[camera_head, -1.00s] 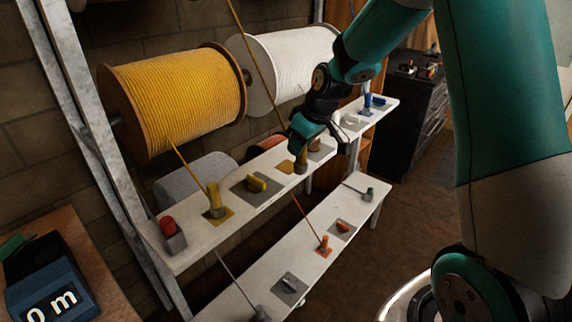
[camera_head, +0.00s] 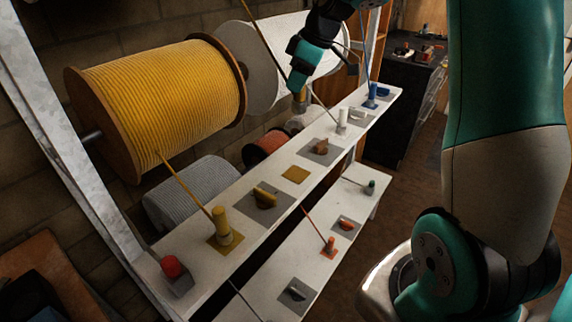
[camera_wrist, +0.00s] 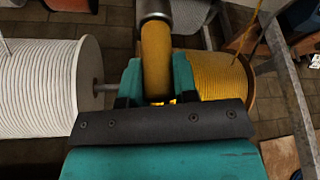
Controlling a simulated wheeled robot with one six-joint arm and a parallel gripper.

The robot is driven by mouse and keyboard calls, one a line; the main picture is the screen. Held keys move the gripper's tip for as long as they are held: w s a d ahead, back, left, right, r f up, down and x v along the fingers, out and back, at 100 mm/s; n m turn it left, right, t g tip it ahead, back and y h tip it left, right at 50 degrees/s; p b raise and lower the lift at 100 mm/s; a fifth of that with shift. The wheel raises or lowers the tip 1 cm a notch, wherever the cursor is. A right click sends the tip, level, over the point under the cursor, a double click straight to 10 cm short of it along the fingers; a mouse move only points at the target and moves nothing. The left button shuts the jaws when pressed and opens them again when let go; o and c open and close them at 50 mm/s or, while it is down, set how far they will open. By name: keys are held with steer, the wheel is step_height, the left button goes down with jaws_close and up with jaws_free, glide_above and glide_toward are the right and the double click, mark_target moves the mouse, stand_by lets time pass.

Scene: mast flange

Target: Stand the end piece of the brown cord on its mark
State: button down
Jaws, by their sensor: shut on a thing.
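My gripper (camera_head: 298,88) is above and behind the upper white shelf in the head view, shut on the brown cord's end piece (camera_head: 301,96). In the wrist view the end piece (camera_wrist: 156,60) is a tan cylinder with a grey metal collar, between the teal fingers (camera_wrist: 156,88). The brown cord (camera_head: 262,37) runs from the gripper to the top edge. The tan square mark (camera_head: 295,174) lies bare on the upper shelf, below and apart from the end piece. A brown knob on a grey plate (camera_head: 319,148) sits right of the mark.
The yellow end piece (camera_head: 222,226) stands on its mark at left; the white (camera_head: 342,121) and blue (camera_head: 372,92) ones stand at right. A red button (camera_head: 172,268) is at the near end. Yellow (camera_head: 160,100) and white (camera_head: 290,55) spools hang behind the shelf.

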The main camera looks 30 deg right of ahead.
steer(key=f+p, duration=0.1)
steer(key=f, duration=0.5)
steer(key=f+p, duration=0.2)
steer(key=f, duration=0.5)
steer(key=f+p, duration=0.1)
steer(key=f, duration=0.6)
steer(key=shift+w, duration=0.25)
steer(key=c, duration=0.9)
jaws_free()
steer(key=shift+f, duration=0.1)
steer(key=shift+c, duration=0.2)
steer(key=shift+o, duration=0.3)
